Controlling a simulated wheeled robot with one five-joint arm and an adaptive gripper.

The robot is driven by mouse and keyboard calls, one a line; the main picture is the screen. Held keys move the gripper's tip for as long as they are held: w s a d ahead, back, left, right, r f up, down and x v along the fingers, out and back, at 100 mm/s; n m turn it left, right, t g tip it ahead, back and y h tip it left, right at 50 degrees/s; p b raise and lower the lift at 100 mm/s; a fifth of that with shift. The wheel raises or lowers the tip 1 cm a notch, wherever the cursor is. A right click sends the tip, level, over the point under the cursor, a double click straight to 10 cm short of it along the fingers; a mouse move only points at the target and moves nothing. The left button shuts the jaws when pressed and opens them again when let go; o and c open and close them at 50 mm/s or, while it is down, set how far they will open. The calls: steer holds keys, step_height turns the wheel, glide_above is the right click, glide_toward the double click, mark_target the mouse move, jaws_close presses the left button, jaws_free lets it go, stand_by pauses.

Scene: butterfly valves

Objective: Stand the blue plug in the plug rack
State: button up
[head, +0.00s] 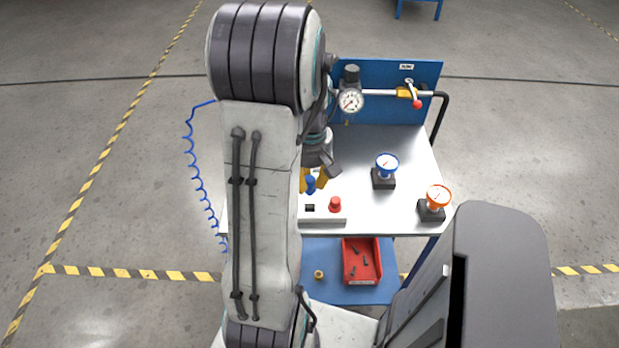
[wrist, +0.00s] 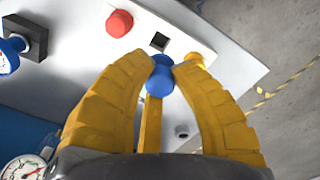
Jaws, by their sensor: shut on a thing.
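My gripper (head: 312,184) has yellow fingers and is shut on the blue plug (head: 310,187) above the table. In the wrist view the blue plug (wrist: 159,80) sits between the fingertips. The plug rack (head: 322,219) is a pale block at the table's front edge. A red plug (head: 335,204) stands in it, and an empty square dark hole (wrist: 159,41) lies beside it, just beyond the blue plug in the wrist view. A yellow plug (wrist: 195,59) shows at the rack's other side, partly behind a finger. My arm hides the rack's left part in the head view.
A blue-wheeled valve (head: 386,170) and an orange-wheeled valve (head: 435,202) stand right of the rack on the table (head: 400,140). A pressure gauge (head: 350,101) and red-tipped lever (head: 415,98) are at the back. A red tray (head: 362,262) lies on the lower shelf.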

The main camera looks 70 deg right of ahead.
steer(key=shift+f+b, duration=1.95)
steer(key=shift+f, duration=0.6)
steer(key=shift+f+b, duration=1.15)
stand_by(2.1)
steer(key=o, duration=1.4)
steer(key=shift+o, duration=0.2)
steer(key=shift+r, duration=0.15)
steer(key=shift+r+p, duration=3.05)
steer(key=shift+r, duration=0.6)
